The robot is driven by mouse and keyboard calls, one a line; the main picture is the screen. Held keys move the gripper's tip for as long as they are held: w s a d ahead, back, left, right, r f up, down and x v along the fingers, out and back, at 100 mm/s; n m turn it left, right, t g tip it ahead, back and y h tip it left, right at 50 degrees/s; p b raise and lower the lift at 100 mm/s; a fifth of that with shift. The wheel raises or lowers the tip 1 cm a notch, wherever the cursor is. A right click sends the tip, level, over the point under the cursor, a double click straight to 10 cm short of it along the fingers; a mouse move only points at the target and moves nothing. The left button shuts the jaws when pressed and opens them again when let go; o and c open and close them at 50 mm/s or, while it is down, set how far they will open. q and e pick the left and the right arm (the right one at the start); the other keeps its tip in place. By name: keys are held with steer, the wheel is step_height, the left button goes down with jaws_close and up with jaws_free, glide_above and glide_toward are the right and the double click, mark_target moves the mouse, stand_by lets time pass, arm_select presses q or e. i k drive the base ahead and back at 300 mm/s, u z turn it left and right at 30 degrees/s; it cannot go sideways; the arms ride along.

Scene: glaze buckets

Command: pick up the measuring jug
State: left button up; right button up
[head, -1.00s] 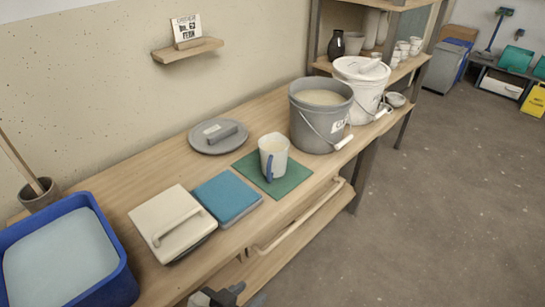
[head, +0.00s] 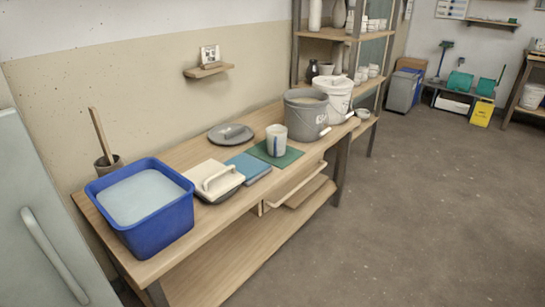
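The measuring jug (head: 276,140) is a small white jug with a blue handle on its near side. It stands upright on a green mat (head: 288,158) on the wooden workbench (head: 183,242). It looks filled with something pale. Neither of my grippers is in the head view, so nothing of mine is at the jug.
Behind the jug stand a grey bucket (head: 305,122) and a white bucket (head: 334,101). Left of it are a blue tile (head: 249,168), a cream lid with a handle (head: 214,180), a grey round lid (head: 230,134) and a blue tub (head: 160,238). The floor (head: 400,230) in front is clear.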

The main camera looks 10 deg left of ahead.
mark_target(276, 143)
steer(key=z, duration=0.6)
steer(key=i, duration=1.6)
steer(key=u, duration=0.3)
steer(key=i, duration=1.1)
steer(key=u, duration=1.1)
